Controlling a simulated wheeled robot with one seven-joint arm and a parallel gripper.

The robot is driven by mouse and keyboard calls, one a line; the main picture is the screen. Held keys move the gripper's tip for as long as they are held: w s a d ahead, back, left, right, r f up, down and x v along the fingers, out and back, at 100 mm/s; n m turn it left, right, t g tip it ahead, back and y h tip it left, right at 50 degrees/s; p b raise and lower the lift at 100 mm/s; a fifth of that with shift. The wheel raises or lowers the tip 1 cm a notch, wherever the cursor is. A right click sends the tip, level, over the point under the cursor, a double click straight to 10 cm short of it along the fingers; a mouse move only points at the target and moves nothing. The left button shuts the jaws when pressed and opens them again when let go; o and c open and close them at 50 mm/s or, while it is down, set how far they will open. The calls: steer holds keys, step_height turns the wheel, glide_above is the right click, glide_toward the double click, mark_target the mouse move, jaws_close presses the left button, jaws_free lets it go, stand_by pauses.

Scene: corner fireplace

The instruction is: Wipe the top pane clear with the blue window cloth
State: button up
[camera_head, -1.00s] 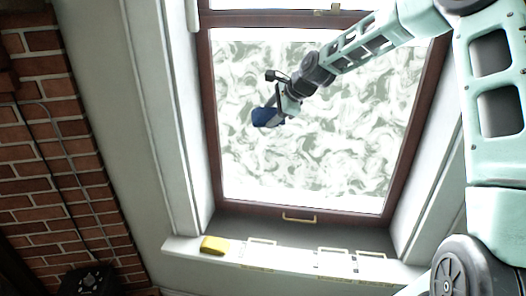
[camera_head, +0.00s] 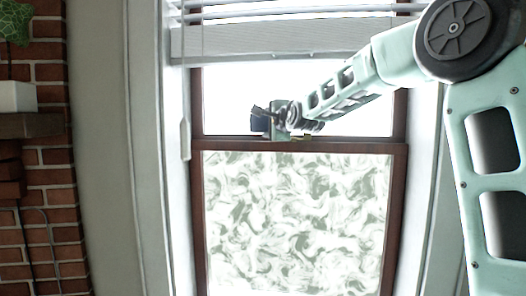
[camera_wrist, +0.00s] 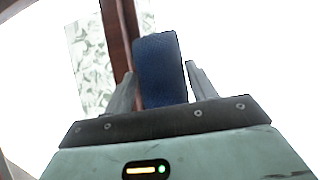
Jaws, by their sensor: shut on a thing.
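The blue window cloth (camera_head: 258,123) is a dark blue pad between the fingers of my gripper (camera_head: 272,117). In the wrist view the cloth (camera_wrist: 158,65) stands up between both fingers, and my gripper (camera_wrist: 160,92) is shut on it. In the head view they are in front of the lower left part of the top pane (camera_head: 230,95), just above the middle rail. I cannot tell whether the cloth touches the glass. The top pane looks bright plain white, with no smears visible; my arm hides part of it.
The lower pane (camera_head: 295,220) is covered in grey-green swirls. A brown middle rail (camera_head: 350,147) with a small latch divides the panes. Raised blinds (camera_head: 270,42) hang across the top. A brick wall (camera_head: 45,180), a shelf (camera_head: 30,125) and a potted plant (camera_head: 15,95) are at left.

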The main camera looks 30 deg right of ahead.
steer(key=shift+t+h, duration=0.4)
steer(key=shift+t, duration=0.1)
steer(key=d+r+p, duration=0.1)
steer(key=w+d+r+p, duration=0.1)
steer(key=r, duration=0.1)
steer(key=w+d+r+p, duration=0.1)
steer(key=shift+w+d+r, duration=0.15)
steer(key=shift+r, duration=0.25)
steer(key=shift+w+d+f+p, duration=0.15)
steer(key=shift+w+d+p, duration=0.35)
steer(key=shift+w+p, duration=0.1)
steer(key=shift+w+d+p, duration=0.3)
steer(key=shift+w+d, duration=0.25)
steer(key=shift+w, duration=0.2)
steer(key=s+d+p, duration=0.1)
steer(key=s+d, duration=0.3)
steer(key=d, duration=0.2)
steer(key=shift+s, duration=0.35)
stand_by(0.4)
